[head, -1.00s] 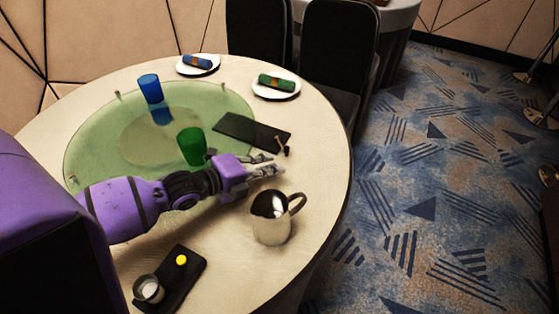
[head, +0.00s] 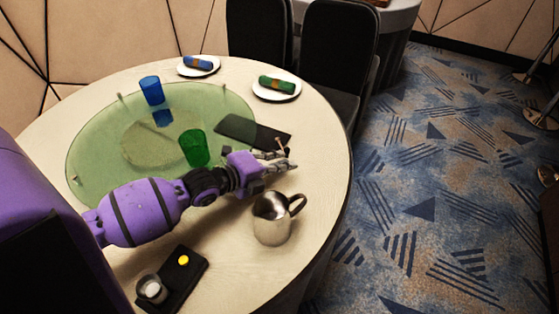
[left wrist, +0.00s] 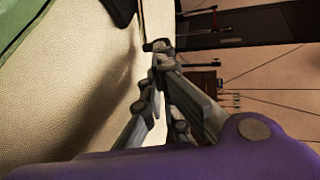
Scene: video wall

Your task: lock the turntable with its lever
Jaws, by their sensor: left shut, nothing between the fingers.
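The turntable is a round green glass disc (head: 95,150) on the table. A dark flat plate (head: 238,126) lies over its right edge. A small lever (head: 281,146) with a pale stem stands at the plate's right end, partly hidden behind my fingers. My left gripper (head: 291,160) is shut and empty, right at the near side of the lever; I cannot tell whether it touches it. In the left wrist view my fingertips (left wrist: 157,52) are together, with the green disc's edge (left wrist: 18,22) at the upper left. My right gripper is not in view.
A green glass (head: 195,149) and a blue glass (head: 151,91) stand on the turntable. A metal pitcher (head: 272,222) stands close below my gripper. A black tray (head: 190,275) with a small cup is nearer. Two plates (head: 275,97) (head: 198,71) with rolled napkins lie beyond.

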